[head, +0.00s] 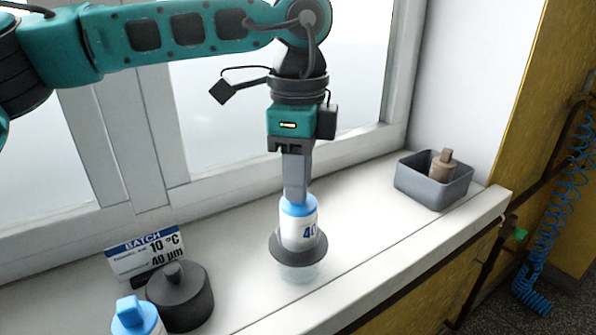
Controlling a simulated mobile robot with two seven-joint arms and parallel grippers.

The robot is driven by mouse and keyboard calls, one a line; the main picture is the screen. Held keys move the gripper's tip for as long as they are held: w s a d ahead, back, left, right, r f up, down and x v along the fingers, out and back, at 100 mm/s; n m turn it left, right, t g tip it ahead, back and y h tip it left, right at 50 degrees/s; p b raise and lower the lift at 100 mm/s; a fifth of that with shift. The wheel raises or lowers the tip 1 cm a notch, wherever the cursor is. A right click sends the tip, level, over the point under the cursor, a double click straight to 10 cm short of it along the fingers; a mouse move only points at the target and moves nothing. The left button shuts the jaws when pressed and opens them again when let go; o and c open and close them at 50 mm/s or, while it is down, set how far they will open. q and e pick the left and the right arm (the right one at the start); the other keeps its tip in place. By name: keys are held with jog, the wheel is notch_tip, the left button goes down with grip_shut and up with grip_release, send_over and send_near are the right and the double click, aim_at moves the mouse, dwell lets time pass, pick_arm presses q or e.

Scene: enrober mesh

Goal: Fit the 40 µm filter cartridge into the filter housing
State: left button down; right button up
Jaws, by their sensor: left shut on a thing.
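My left gripper (297,197) points straight down and is shut on the blue top of the white 40 µm filter cartridge (298,232), whose label shows "40". The cartridge is upright. Its lower end is at the dark ring of the filter housing (298,256), which has a clear bowl below, standing on the white sill. The ring hides the cartridge's bottom, and I cannot tell how deep it sits. A round black lid-like part with a knob (181,298) stands to the left of the housing. My right gripper is not in view.
A second blue-topped white cartridge (136,318) is at the bottom left, partly cut off. A batch card (145,254) reads 10 °C and 40 µm. A grey bin (432,188) at right holds a brown cartridge (442,166). The window stands behind; the sill between housing and bin is clear.

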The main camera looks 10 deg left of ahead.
pick_arm(q)
jog(key=c, duration=1.2)
grip_release()
jog(key=o, duration=0.3)
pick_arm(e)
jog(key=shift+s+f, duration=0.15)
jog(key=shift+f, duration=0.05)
pick_arm(q)
notch_tip(320, 180, up, 7)
jog(key=p, duration=0.4)
jog(key=shift+r, duration=0.1)
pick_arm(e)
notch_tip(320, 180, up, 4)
